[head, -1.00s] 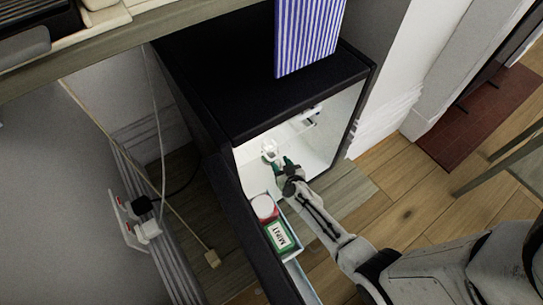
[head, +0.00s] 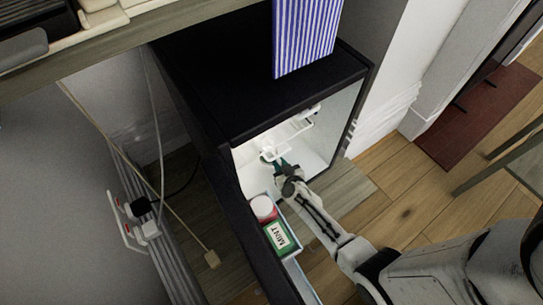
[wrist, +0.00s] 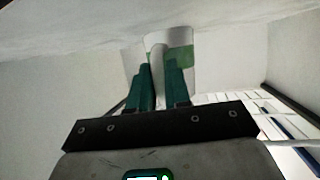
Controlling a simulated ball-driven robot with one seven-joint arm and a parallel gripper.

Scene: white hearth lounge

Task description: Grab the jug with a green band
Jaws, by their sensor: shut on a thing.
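The jug (wrist: 182,57) is white with a green band and shows at the top middle of the wrist view, inside the white interior of a small black fridge. In the head view the jug (head: 267,154) is small and partly hidden by my gripper (head: 279,164). In the wrist view the green fingers of my gripper (wrist: 158,82) are shut on the jug's pale upright handle. The jug looks upright; its base is hard to make out.
The black fridge (head: 245,95) stands open, with a striped blue item (head: 305,38) on top. The open door's shelf holds a white-lidded pink jar (head: 263,208) and a green MINT box (head: 279,236). A white rack (head: 298,127) hangs inside, close by the jug.

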